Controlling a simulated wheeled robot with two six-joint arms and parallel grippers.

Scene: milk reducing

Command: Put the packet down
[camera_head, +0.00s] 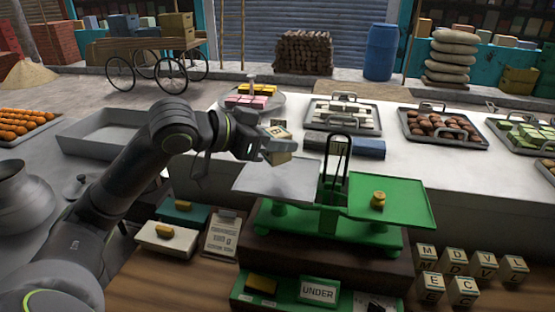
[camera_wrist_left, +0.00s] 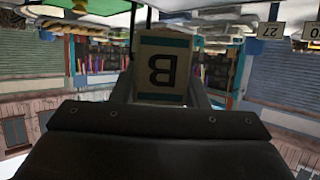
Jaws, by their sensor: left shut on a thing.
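My left gripper (camera_head: 270,146) reaches in from the left and is shut on a cream packet (camera_head: 278,157). It holds the packet just above the grey left pan (camera_head: 262,185) of a green balance scale (camera_head: 325,222); I cannot tell if they touch. In the left wrist view, the packet (camera_wrist_left: 163,68) sits between the fingers, with a dark upside-down letter B and teal bands. A small brass weight (camera_head: 378,200) stands on the scale's green right pan (camera_head: 412,205). My right gripper is not in view.
A grey tray (camera_head: 95,130) stands at left, partly behind my arm. Sweet trays (camera_head: 445,130) line the counter behind the scale. A dark blue bar-like object (camera_head: 357,146) lies behind it. Letter blocks (camera_head: 463,290), a price card (camera_head: 222,236) and an UNDER sign (camera_head: 319,291) are in front.

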